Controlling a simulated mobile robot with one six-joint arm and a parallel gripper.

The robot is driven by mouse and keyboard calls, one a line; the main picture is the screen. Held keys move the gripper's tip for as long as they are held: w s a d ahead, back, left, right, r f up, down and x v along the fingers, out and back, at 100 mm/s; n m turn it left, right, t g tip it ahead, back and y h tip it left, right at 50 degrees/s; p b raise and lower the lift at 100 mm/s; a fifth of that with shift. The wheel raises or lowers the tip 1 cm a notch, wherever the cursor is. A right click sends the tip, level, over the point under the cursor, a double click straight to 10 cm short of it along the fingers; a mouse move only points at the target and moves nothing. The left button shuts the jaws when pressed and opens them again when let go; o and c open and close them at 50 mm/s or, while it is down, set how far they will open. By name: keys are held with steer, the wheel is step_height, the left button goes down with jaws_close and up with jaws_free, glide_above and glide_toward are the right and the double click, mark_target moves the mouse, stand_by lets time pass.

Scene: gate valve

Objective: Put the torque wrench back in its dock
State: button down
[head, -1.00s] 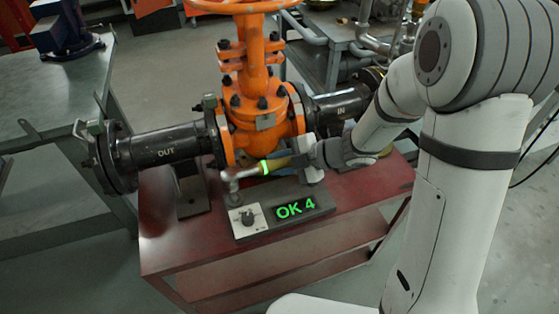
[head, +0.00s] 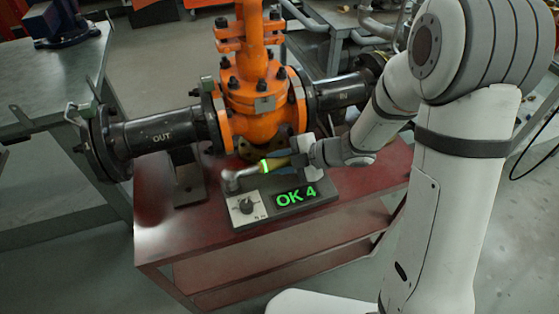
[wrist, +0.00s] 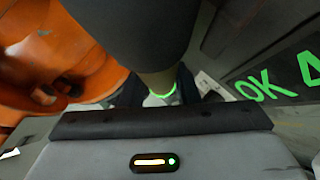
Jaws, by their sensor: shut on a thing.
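The torque wrench (head: 277,163) has a silver head (head: 232,183), a lit green ring and a yellowish section by the grip. My gripper (head: 304,155) is shut on its handle and holds it roughly level, with the head to the left. The wrench is just behind the dark dock box (head: 300,211), which has a white dial plate (head: 246,208) and a green "OK 4" display. I cannot tell whether the wrench touches the dock. In the wrist view the dark handle (wrist: 125,30) runs between the fingers, with the green ring (wrist: 165,97) beyond; the wrench head is hidden there.
The orange gate valve (head: 258,95) with its black OUT pipe (head: 160,136) and IN pipe (head: 340,97) stands close behind the wrench. The red bench (head: 270,245) has bare top left of the dock. A grey table (head: 50,90) stands at left.

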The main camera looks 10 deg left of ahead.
steer(key=c, duration=1)
jaws_free()
steer(key=p+v, duration=0.1)
steer(key=v, duration=0.6)
steer(key=shift+d+r+p, duration=0.25)
steer(key=shift+d+p, duration=0.05)
steer(key=shift+p, duration=0.1)
